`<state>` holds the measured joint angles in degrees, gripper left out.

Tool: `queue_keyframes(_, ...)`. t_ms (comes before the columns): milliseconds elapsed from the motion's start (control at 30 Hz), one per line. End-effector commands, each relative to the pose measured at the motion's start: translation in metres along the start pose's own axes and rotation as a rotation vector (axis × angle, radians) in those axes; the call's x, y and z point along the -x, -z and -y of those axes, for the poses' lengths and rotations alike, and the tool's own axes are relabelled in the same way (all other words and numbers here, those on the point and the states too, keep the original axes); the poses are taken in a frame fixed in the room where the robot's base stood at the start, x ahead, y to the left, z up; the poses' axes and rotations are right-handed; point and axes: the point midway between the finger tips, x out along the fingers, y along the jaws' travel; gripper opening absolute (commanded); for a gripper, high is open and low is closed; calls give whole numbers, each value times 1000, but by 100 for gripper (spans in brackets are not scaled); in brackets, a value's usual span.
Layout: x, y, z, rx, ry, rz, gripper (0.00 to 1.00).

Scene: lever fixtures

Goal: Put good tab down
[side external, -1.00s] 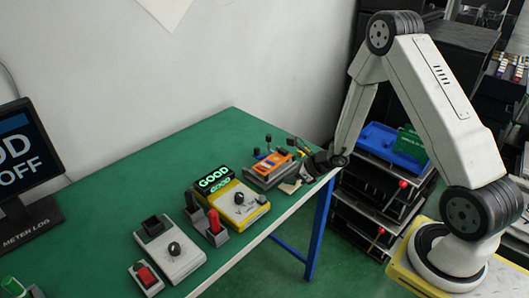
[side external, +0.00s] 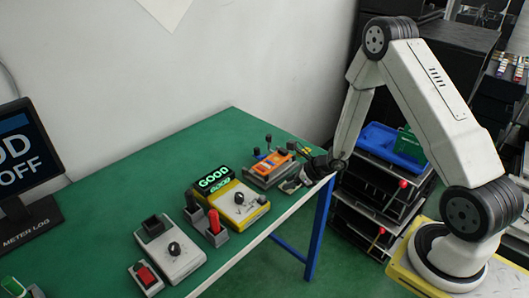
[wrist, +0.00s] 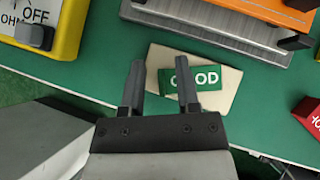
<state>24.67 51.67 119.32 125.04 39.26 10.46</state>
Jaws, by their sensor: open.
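The green tab lettered GOOD (wrist: 213,76) lies on a beige card (wrist: 228,105) on the green bench top, in the wrist view. My gripper (wrist: 160,62) is open with nothing between its fingers. Its right finger crosses in front of the tab's left part and hides a letter. Its left finger is off the card, over bare green. I cannot tell how high the fingers are above the tab. In the side view my gripper (side external: 316,170) is low at the bench's right end, and the tab cannot be made out.
An orange meter on a grey base (wrist: 215,25) lies just beyond the card. A yellow meter (wrist: 62,30) is at upper left, and a red tab (wrist: 308,112) at right. The bench edge is close below. The bench's back left (side external: 150,165) is clear.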

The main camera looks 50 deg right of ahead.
Motion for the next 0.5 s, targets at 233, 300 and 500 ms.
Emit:
queue_keyframes(233, 3, -3, 0, 0, 0, 0, 40)
queue_keyframes(300, 7, -2, 0, -1, 0, 0, 40)
queue_keyframes(500, 25, -3, 1, -1, 2, 1, 40)
